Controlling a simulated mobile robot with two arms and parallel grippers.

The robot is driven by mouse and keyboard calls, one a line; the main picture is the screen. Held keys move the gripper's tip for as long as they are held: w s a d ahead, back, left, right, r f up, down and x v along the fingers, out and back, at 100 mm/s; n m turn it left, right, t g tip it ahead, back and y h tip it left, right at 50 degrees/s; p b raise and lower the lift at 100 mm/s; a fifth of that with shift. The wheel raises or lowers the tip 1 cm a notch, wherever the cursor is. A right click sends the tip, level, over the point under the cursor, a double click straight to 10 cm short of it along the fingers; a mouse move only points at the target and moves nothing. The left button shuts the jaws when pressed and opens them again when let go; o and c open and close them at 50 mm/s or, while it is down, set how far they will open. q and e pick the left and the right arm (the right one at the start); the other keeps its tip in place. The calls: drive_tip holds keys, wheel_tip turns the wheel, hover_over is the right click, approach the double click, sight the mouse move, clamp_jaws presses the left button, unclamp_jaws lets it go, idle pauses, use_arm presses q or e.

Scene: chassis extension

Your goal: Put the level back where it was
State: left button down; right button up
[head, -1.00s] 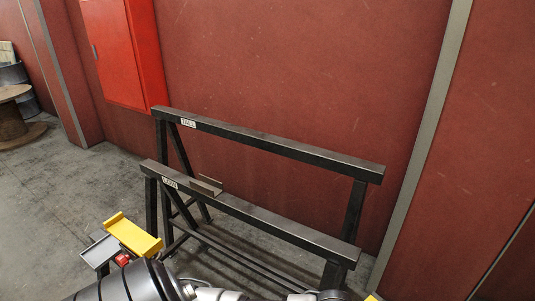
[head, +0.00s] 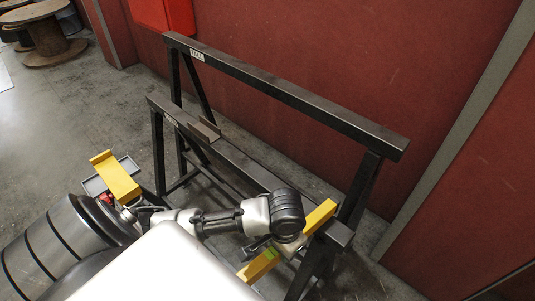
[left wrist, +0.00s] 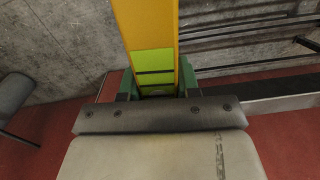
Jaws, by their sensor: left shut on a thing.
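The level (head: 262,265) is a long yellow bar with a green section near its middle. In the head view it lies diagonally at the right end of the low rail, and I cannot tell whether it touches the rail. My left gripper (head: 288,247) is shut on the level around its middle. In the left wrist view the level (left wrist: 148,25) runs away from me between green fingers (left wrist: 158,88). The LOW rail (head: 240,160) is a dark metal beam on legs. Behind it stands the longer-legged TALL rail (head: 290,95).
A small dark angled plate (head: 207,131) sits on the low rail's left part. A red wall (head: 440,100) stands behind the rails.

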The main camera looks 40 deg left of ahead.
use_arm(q)
drive_tip(key=w+a+r+m+b, duration=0.4)
drive_tip(key=w+a+r+m, duration=0.4)
drive_tip(key=m, duration=0.9)
hover_over(282, 187)
drive_tip(key=f, duration=0.5)
drive_tip(key=shift+s+d, duration=0.25)
drive_tip(key=shift+d, duration=0.05)
drive_tip(key=shift+w+a+f, duration=0.25)
drive_tip(key=shift+w, duration=0.15)
drive_tip(key=shift+f+p, duration=0.35)
drive_tip(key=shift+f, duration=1.65)
use_arm(e)
drive_tip(key=shift+s+f, duration=0.15)
drive_tip(key=shift+f, duration=0.75)
drive_tip(key=shift+s+f, duration=0.15)
drive_tip(key=shift+f, duration=0.75)
use_arm(q)
drive_tip(key=shift+f, duration=0.1)
drive_tip(key=c, duration=0.8)
unclamp_jaws()
drive_tip(key=shift+s, duration=0.1)
